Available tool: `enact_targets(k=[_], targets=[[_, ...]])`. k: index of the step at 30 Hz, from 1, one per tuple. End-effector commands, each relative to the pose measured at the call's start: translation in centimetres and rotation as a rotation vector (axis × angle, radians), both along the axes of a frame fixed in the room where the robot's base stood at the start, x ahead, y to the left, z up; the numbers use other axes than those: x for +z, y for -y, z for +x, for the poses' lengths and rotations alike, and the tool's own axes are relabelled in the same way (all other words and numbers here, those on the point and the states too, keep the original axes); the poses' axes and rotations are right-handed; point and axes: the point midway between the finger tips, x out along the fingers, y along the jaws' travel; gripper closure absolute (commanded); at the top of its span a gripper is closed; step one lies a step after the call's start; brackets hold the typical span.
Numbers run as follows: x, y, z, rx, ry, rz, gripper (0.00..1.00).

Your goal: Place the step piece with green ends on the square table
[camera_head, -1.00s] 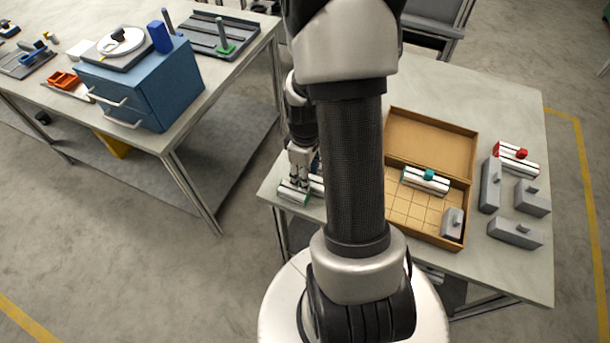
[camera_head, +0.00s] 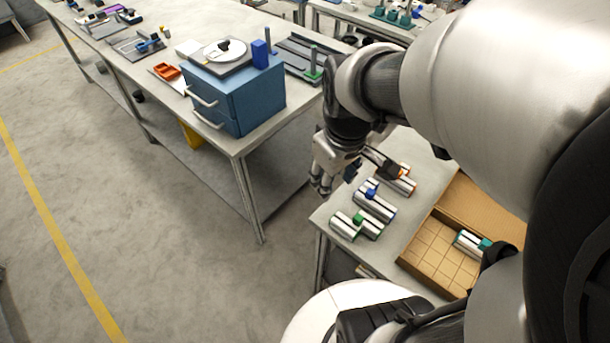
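The step piece with green ends (camera_head: 346,227) lies at the near left corner of the right-hand table (camera_head: 398,228). It shows silver bars with a green block between them and green at the ends. My gripper (camera_head: 320,187) hangs at that table's left edge, beyond and left of the green piece and apart from it in the picture. Its fingers are small and partly dark, and I cannot tell whether they are open. I see nothing clearly held. I cannot tell which table is the square one.
A blue-marked piece (camera_head: 376,208) and an orange-marked piece (camera_head: 401,185) lie beyond the green one. A cardboard box (camera_head: 410,262) holds a teal-marked piece (camera_head: 466,243). My arm hides much of the right. A blue drawer cabinet (camera_head: 250,105) stands on the left workbench (camera_head: 228,141).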

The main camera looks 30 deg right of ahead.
Motion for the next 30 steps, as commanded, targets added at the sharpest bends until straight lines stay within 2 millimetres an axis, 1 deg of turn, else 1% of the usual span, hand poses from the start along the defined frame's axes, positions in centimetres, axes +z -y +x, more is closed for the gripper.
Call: enact_targets(k=[1,3,6,10,12,15,30], targets=[[1.8,-1.9,-0.9,-0.014,0.045,0.003,0.60],[3.5,-3.9,-2.4,-0.052,0.092,0.020,0.60],[5.2,-6.2,-4.6,-0.101,0.148,0.051,0.60],[6.3,-8.0,-6.8,-0.148,0.197,0.089,0.60],[6.6,-8.5,-7.6,-0.164,0.211,0.104,0.60],[6.7,-8.8,-8.1,-0.178,0.221,0.115,0.60],[6.8,-8.8,-8.1,-0.182,0.221,0.116,0.60]])
